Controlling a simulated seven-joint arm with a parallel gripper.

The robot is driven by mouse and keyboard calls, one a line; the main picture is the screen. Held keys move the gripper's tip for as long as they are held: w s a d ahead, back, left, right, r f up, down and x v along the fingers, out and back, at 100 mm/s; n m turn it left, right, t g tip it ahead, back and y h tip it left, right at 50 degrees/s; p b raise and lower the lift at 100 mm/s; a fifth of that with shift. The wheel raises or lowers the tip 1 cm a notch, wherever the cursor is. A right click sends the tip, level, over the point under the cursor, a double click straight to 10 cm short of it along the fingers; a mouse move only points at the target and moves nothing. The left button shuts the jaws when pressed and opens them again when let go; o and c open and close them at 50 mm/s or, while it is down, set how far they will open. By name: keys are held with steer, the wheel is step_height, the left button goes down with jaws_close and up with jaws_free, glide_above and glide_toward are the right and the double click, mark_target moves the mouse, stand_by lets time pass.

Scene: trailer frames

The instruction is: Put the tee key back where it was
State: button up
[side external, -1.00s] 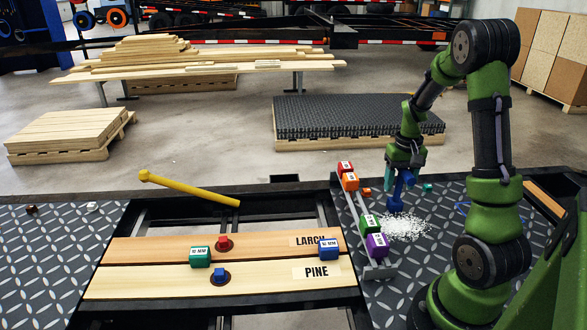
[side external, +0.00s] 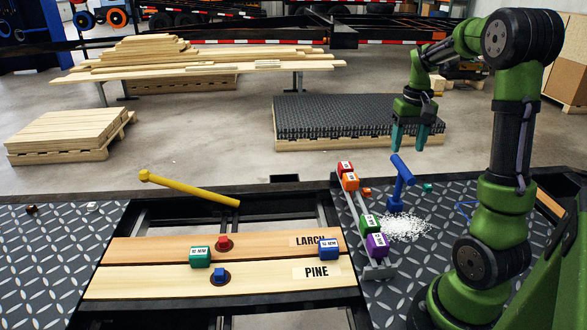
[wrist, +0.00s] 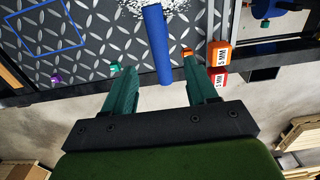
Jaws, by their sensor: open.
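The blue tee key (side external: 400,184) stands upright on the dark diamond-plate surface beside a patch of white granules, its handle at the top. In the wrist view its blue handle (wrist: 156,45) lies just beyond and between my fingertips. My gripper (side external: 409,148) is open and empty, above and apart from the key, with its teal fingers pointing down. The fingers of my gripper also show in the wrist view (wrist: 152,58), spread wide. The key's lower end is at the granules, and how it is seated there cannot be told.
A rack (side external: 378,270) with orange, red, green and purple labelled blocks stands left of the key. Two boards, larch (side external: 150,247) and pine (side external: 150,280), carry more blocks. A yellow bar (side external: 190,188) lies behind them. White granules (side external: 408,228) cover the plate near the key.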

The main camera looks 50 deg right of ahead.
steer(key=w+a+r+n+t, duration=0.1)
steer(key=w+a+r+t, duration=0.1)
steer(key=a, duration=0.5)
steer(key=w+a+r+n+t, duration=0.1)
steer(key=a+r, duration=0.2)
steer(key=a, duration=0.4)
steer(key=s+a+n+t+y, duration=0.1)
steer(key=s+a+t, duration=0.1)
steer(key=a, duration=0.6)
steer(key=s+a+n+t+y, duration=0.1)
steer(key=s+a+n+t, duration=0.1)
steer(key=a, duration=0.7)
steer(key=shift+s+r, duration=0.25)
